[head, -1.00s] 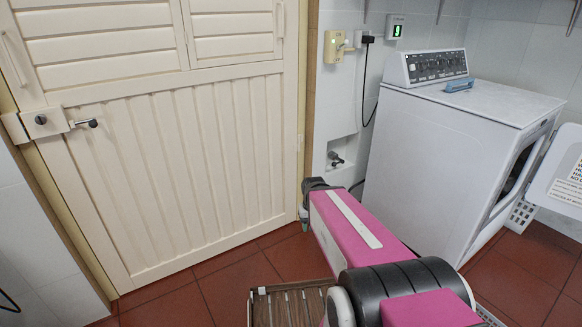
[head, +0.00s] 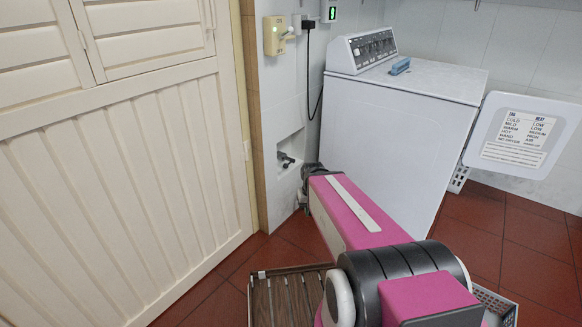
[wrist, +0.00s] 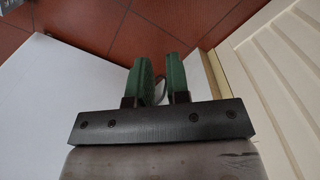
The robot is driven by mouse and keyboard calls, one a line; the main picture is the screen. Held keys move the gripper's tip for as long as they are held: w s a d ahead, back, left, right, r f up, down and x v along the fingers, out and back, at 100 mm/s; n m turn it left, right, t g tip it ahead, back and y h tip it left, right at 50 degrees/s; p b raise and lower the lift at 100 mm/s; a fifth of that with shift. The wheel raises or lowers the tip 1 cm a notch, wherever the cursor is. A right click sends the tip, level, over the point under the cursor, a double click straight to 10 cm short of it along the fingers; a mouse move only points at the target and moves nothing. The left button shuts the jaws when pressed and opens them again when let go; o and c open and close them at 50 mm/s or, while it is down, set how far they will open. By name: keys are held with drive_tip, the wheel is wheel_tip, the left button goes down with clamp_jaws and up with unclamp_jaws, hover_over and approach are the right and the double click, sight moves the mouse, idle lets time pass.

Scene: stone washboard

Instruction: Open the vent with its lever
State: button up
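The cream door (head: 120,175) fills the left of the head view. Its louvred vent panels (head: 150,40) are at the top, cut off by the frame edge. The slats look closed or nearly flat. My gripper (wrist: 162,72) shows two green fingers in the wrist view, apart, with no object clearly held. A thin grey curved thing shows behind the gap. In the head view my gripper is mostly hidden behind my pink arm, low by the wall beside the door.
A white washing machine (head: 395,135) stands right of my arm, its panel with printed text (head: 515,137) sticking out. A yellow switch box (head: 274,36) and a recessed tap (head: 286,160) are on the wall. A slatted rack (head: 290,295) is on the red tiled floor (head: 200,297).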

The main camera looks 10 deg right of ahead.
drive_tip(key=w+a+f+m+y, duration=0.1)
drive_tip(key=w+f+y, duration=0.1)
drive_tip(key=w, duration=0.3)
drive_tip(key=w+a+f+m+y, duration=0.2)
drive_tip(key=w+f+y, duration=0.1)
drive_tip(key=w+f, duration=0.1)
drive_tip(key=w+a+f+m+g+y, duration=0.1)
drive_tip(key=w+a+f+y, duration=0.1)
drive_tip(key=w, duration=0.3)
drive_tip(key=shift+w+f, duration=0.35)
drive_tip(key=shift+f, duration=0.35)
clamp_jaws()
drive_tip(key=w+d+f+m+t+y, duration=0.2)
drive_tip(key=w+f+m+y, duration=0.15)
drive_tip(key=w, duration=0.35)
drive_tip(key=w+d+f+m+t+y, duration=0.1)
drive_tip(key=w+f+m+y, duration=0.2)
drive_tip(key=w, duration=0.5)
drive_tip(key=w+d+f+m+t+y, duration=0.1)
drive_tip(key=w+d+f+t+y, duration=0.2)
drive_tip(key=w, duration=0.4)
drive_tip(key=w+d+f+m+t+y, duration=0.3)
drive_tip(key=w+d+f+m+t, duration=0.2)
drive_tip(key=w+d, duration=0.3)
drive_tip(key=shift+w+d+f+m+t+y, duration=0.4)
drive_tip(key=shift+w+t, duration=0.2)
drive_tip(key=shift+w, duration=0.35)
drive_tip(key=s+r+x, duration=0.2)
drive_tip(key=x, duration=1.1)
